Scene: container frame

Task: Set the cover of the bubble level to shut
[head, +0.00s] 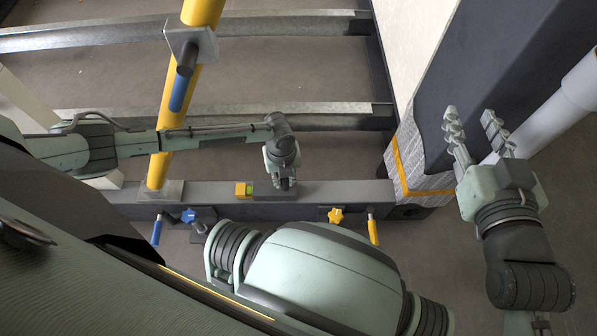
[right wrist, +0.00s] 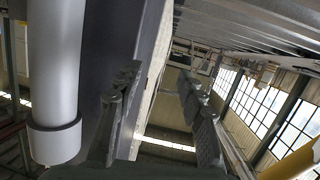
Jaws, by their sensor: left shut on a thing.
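The bubble level (head: 243,189) is a small yellow block with a green patch, on the dark grey frame beam in the middle of the head view. A dark part stretches from it to the right, under my left gripper (head: 285,184). My left gripper points down just right of the yellow block and is shut on what seems to be the level's cover; the fingers mostly hide it, and I cannot tell its exact angle. The green patch is uncovered. My right gripper (head: 474,132) is open and empty at the right; its fingers also show in the right wrist view (right wrist: 160,105).
A yellow post (head: 173,110) rises left of the level. A yellow star knob (head: 335,215) and a blue one (head: 188,215) sit along the beam's front. A dark padded column (head: 480,80) and a white pipe (head: 553,115) stand near my right gripper.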

